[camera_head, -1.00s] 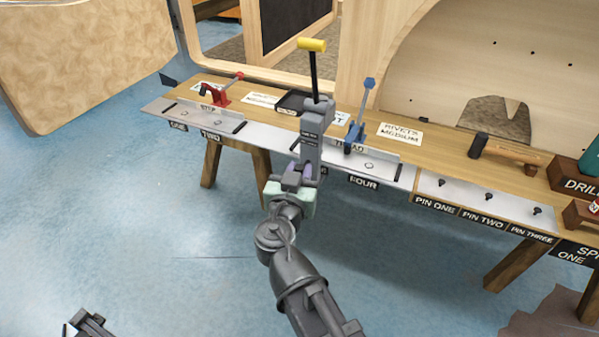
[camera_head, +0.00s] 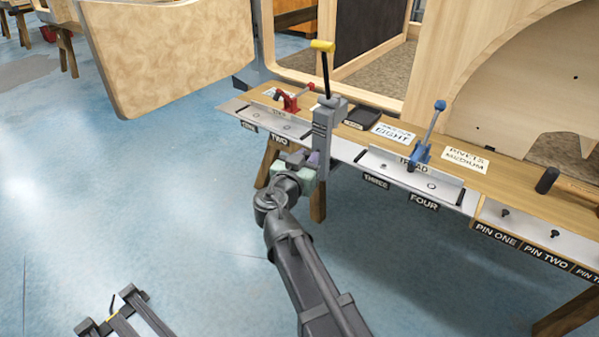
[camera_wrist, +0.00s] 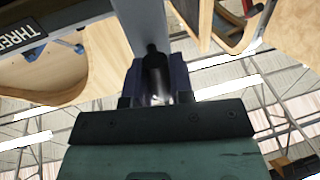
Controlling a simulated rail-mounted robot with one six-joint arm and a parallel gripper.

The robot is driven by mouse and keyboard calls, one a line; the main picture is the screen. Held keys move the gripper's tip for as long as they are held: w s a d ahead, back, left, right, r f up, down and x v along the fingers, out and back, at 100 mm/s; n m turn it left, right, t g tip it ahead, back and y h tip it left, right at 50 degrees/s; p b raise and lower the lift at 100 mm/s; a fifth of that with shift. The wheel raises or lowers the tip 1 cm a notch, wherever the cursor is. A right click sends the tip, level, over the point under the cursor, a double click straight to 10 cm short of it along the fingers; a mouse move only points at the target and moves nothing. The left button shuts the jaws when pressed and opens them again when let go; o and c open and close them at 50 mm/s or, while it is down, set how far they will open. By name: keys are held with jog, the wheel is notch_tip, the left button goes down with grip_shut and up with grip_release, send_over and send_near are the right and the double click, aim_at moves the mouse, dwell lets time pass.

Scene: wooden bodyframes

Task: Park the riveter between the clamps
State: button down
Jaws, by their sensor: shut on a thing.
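The riveter (camera_head: 325,128) is a grey upright tool with a black lever and a yellow handle end. My gripper (camera_head: 306,160) is shut on its lower part and holds it upright at the bench's front edge. In the wrist view the grey riveter body (camera_wrist: 143,25) rises from between my fingers (camera_wrist: 157,82). The red clamp (camera_head: 290,98) stands on the bench to the left of the riveter. The blue clamp (camera_head: 424,142) stands to the right. The riveter hides part of the bench between the clamps, and I cannot tell whether it touches the bench.
A black tray (camera_head: 361,117) and a white label card (camera_head: 393,133) lie between the clamps. Metal plates marked TWO, THREE and FOUR (camera_head: 424,203) line the front edge. A hammer (camera_head: 547,181) lies at the right. A large wooden panel (camera_head: 170,50) stands at the back left.

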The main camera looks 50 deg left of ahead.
jog(key=shift+s+a, duration=0.1)
jog(key=shift+a, duration=0.2)
jog(key=c, duration=1)
grip_release()
jog(key=shift+d, duration=0.1)
jog(key=v, duration=1)
jog(key=shift+s+d, duration=0.25)
jog(key=shift+s, duration=0.1)
